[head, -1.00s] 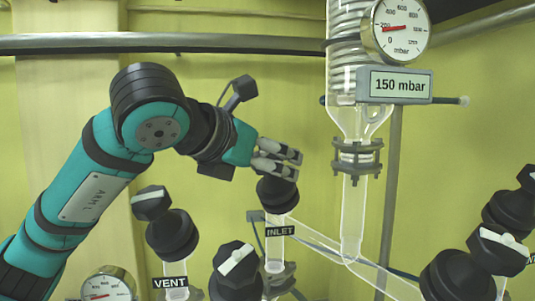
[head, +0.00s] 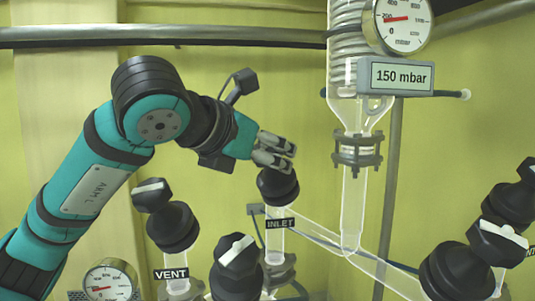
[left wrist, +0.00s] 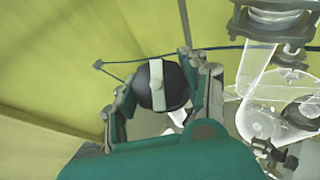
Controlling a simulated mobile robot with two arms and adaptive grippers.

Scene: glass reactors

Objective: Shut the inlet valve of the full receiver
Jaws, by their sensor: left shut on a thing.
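The inlet valve (head: 278,186) is a black body on a glass tube, with a small INLET label (head: 280,223) below it. My left gripper (head: 274,153) comes in from the left at its top, and the fingers hide most of the knob in the head view. In the left wrist view the round black inlet knob (left wrist: 147,88) with a white bar sits between the two fingers of my left gripper (left wrist: 160,80). The gripper is shut on it. The bar runs nearly up and down in that picture. The receiver below is not clearly seen. My right gripper is not in view.
A VENT valve (head: 172,227) stands to the left, and another black valve (head: 237,265) with a white bar is in front. More black valves (head: 457,271) are at right. A glass condenser (head: 352,120) with a 150 mbar sign (head: 402,76) rises right of the gripper.

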